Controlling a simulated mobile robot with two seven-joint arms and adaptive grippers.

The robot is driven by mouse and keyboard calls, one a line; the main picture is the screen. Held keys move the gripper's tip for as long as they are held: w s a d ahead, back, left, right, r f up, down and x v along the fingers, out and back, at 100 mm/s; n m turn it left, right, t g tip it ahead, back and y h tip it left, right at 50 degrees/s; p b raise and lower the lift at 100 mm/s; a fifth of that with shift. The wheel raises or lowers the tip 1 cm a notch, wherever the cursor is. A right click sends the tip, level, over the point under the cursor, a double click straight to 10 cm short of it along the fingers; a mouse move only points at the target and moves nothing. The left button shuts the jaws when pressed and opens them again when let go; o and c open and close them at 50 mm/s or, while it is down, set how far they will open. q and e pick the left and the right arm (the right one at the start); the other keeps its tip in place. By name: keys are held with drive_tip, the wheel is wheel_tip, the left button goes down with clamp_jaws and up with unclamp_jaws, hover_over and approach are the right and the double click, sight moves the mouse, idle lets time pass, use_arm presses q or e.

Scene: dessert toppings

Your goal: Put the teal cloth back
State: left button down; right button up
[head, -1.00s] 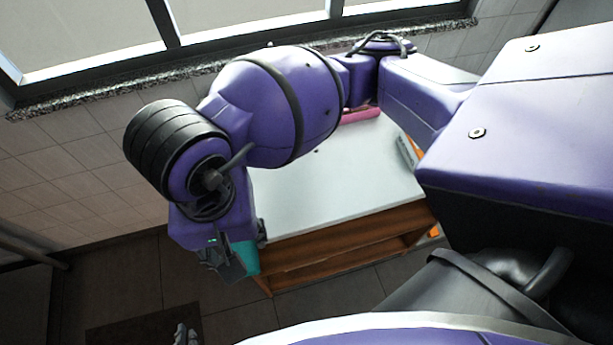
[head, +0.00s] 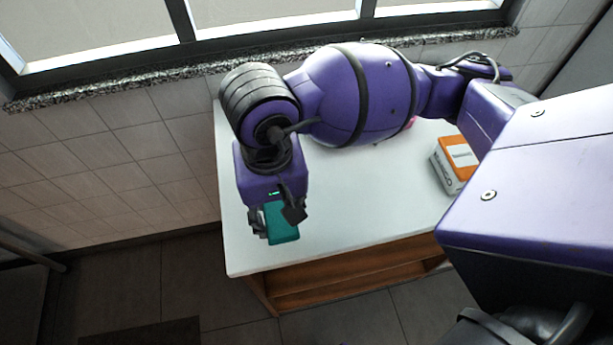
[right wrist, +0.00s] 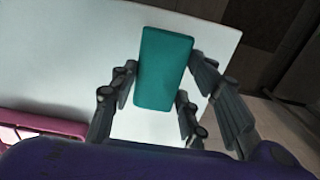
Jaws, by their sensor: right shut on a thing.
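My right gripper (head: 275,217) is shut on the teal cloth (head: 283,225), which looks like a folded, flat rectangular block. The cloth is over the left front part of the white tabletop (head: 345,208). In the right wrist view, the cloth (right wrist: 163,68) sits between the fingers, with the tabletop behind it. I cannot tell whether the cloth touches the top. My left gripper is not in view.
An orange and white box (head: 458,160) stands at the table's right side. A pink thing (head: 411,122) is mostly hidden behind my arm; a pink edge also shows in the right wrist view (right wrist: 45,124). The front middle of the tabletop is clear.

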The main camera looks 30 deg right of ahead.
sight(279, 205)
drive_tip(key=shift+w+d+f, duration=0.25)
drive_tip(key=shift+w+f, duration=0.2)
drive_tip(key=shift+f, duration=0.1)
wheel_tip(279, 205, down, 3)
drive_tip(key=shift+w+d+f+p, duration=0.1)
drive_tip(key=shift+w+d+p, duration=0.05)
drive_tip(key=shift+p, duration=0.15)
drive_tip(key=shift+f, duration=0.15)
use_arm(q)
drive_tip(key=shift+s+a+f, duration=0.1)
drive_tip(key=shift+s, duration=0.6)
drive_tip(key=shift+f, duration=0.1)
use_arm(e)
drive_tip(key=shift+f, duration=0.1)
drive_tip(key=shift+f, duration=0.15)
drive_tip(key=o, duration=1.1)
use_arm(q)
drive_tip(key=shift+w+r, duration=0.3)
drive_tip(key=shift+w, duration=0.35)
